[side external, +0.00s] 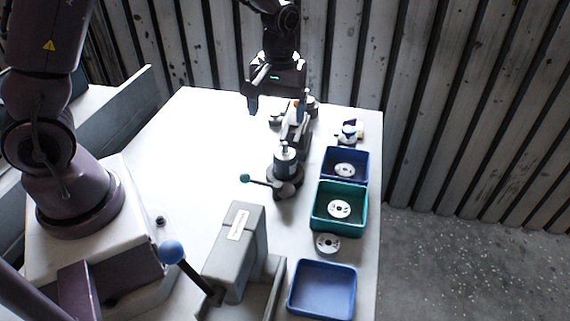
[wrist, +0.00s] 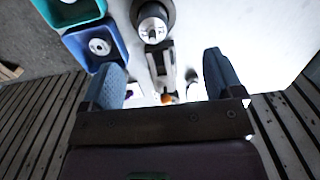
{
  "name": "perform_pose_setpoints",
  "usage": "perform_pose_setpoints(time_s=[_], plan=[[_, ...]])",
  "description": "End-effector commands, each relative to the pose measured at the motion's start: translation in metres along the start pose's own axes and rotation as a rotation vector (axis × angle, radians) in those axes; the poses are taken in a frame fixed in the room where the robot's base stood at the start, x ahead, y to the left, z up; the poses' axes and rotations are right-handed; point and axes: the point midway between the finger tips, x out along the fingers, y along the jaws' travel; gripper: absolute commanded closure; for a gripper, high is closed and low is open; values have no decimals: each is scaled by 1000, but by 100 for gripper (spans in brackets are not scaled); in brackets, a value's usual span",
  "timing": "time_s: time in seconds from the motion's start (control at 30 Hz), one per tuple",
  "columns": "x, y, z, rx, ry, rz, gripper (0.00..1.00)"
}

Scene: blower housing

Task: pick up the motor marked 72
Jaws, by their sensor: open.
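Smaller dark parts (side external: 312,107) stand near the table's back edge, partly behind my gripper; I cannot tell whether one is a motor. No mark 72 is readable in either view. My gripper (side external: 276,106) is open and empty above the back of the table. In the wrist view its blue-grey fingers (wrist: 163,68) are spread wide.
A blue bin (side external: 345,151) and a green bin (side external: 316,216) on the right each hold a white disc. An empty blue bin (side external: 294,291) is in front. A grey press (side external: 234,258) with a blue-knobbed lever stands front centre. The table's left part is clear.

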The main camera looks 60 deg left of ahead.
Motion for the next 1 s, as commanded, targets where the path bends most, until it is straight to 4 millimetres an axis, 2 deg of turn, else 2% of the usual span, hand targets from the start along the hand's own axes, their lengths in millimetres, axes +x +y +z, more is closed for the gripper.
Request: perform_pose_setpoints(time_s=[0.1,0.27,0.6,0.83,1.0], plan=[[-8,10,-12,-125,33,34,14],[1,10,-12,-190,32,36,14],[60,11,-14,-190,30,34,14],[76,12,-15,-189,32,36,14],[102,15,-18,-187,30,34,14]])
